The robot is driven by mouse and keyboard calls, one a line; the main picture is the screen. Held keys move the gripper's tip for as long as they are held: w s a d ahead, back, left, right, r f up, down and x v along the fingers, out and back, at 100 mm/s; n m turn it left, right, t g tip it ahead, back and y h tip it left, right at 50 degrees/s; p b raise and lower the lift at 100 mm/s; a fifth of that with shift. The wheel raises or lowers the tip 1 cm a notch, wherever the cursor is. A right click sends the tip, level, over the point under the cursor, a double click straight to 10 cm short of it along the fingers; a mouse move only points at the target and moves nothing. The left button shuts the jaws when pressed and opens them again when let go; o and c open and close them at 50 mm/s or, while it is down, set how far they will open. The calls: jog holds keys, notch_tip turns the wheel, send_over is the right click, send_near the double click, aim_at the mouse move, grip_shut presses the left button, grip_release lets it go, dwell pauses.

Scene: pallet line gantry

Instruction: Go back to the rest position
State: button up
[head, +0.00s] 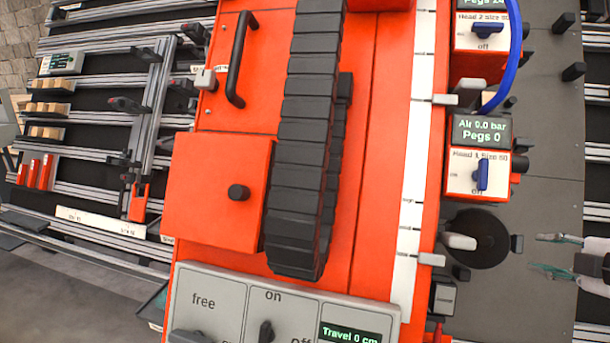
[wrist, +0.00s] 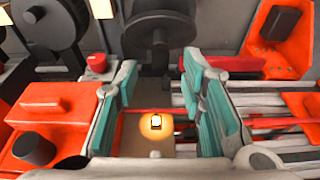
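My gripper (head: 556,255) shows at the right edge of the head view, its two teal-padded fingers apart with nothing between them. In the wrist view my gripper (wrist: 160,108) also has its teal pads spread wide. A small glowing lamp (wrist: 155,124) shows in the gap between the fingers, further off and not held. In the head view a round dark disc (head: 478,238) with a light lever lies left of the fingertips, apart from them.
An orange gantry (head: 350,220) with a black cable chain (head: 300,150) fills the middle. A control panel (head: 230,310) reads "Travel 0 cm". A head box (head: 478,172) reading "Pegs 0" and a blue hose (head: 512,50) are near my arm. Slotted rails (head: 100,190) stand left.

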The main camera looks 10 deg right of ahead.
jog(key=a+r+m+g+h, duration=0.5)
jog(key=a+r+m, duration=0.1)
jog(key=a+m, duration=0.25)
jog(key=s+a+f+m+g+y, duration=0.2)
jog(key=s+a+m+g+y, duration=0.1)
jog(key=s+a, duration=0.9)
jog(key=s+a+f+m+g+y, duration=0.1)
jog(key=s+a+m+g+y, duration=0.25)
jog(key=s+a, duration=0.85)
notch_tip(320, 180, up, 28)
jog(key=w+a+t+p, duration=0.1)
jog(key=w+t+p, duration=0.1)
jog(key=p, duration=2.4)
jog(key=shift+f+t, duration=0.25)
jog(key=shift+t, duration=0.4)
jog(key=shift+a, duration=0.1)
